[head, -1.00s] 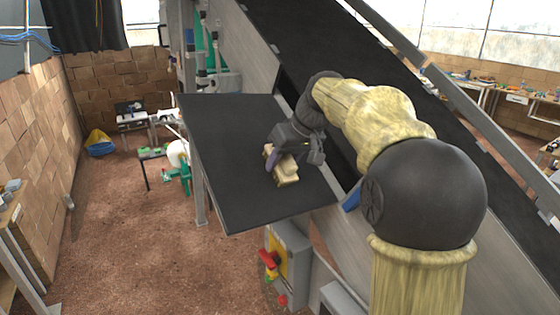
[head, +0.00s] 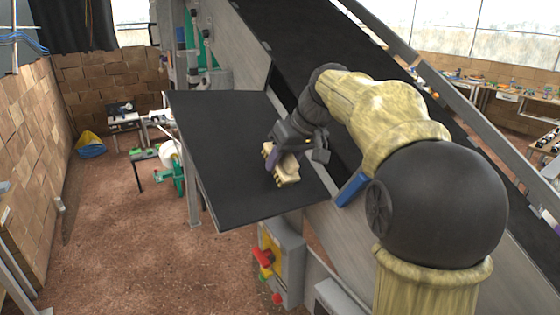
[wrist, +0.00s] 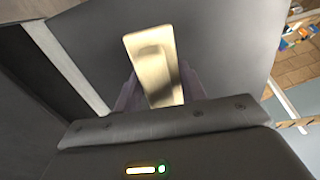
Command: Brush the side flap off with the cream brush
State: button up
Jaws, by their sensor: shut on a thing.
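The side flap (head: 225,130) is a dark flat panel that sticks out to the left of the sloping conveyor in the head view. No loose bits can be made out on its bare surface. My gripper (head: 278,158) is over the flap's right part, shut on the cream brush (head: 286,172). The brush is a pale block in the head view, low at the flap's surface; I cannot tell whether it touches. In the wrist view the brush (wrist: 153,65) shows its pale back between the purple-grey fingers, with the grey flap (wrist: 225,40) behind it.
The dark conveyor belt (head: 340,50) rises right behind the flap, beside my arm. A grey and yellow switch box (head: 280,258) with a red knob hangs below the flap. Open brown floor (head: 120,240) lies to the left. A blue part (head: 352,188) is near my arm.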

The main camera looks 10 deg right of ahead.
aim_at(291, 154)
jog(key=shift+p+v, duration=0.85)
jog(key=shift+v, duration=1.1)
jog(key=shift+p+v, duration=0.85)
jog(key=shift+v, duration=0.7)
jog(key=shift+w, duration=0.1)
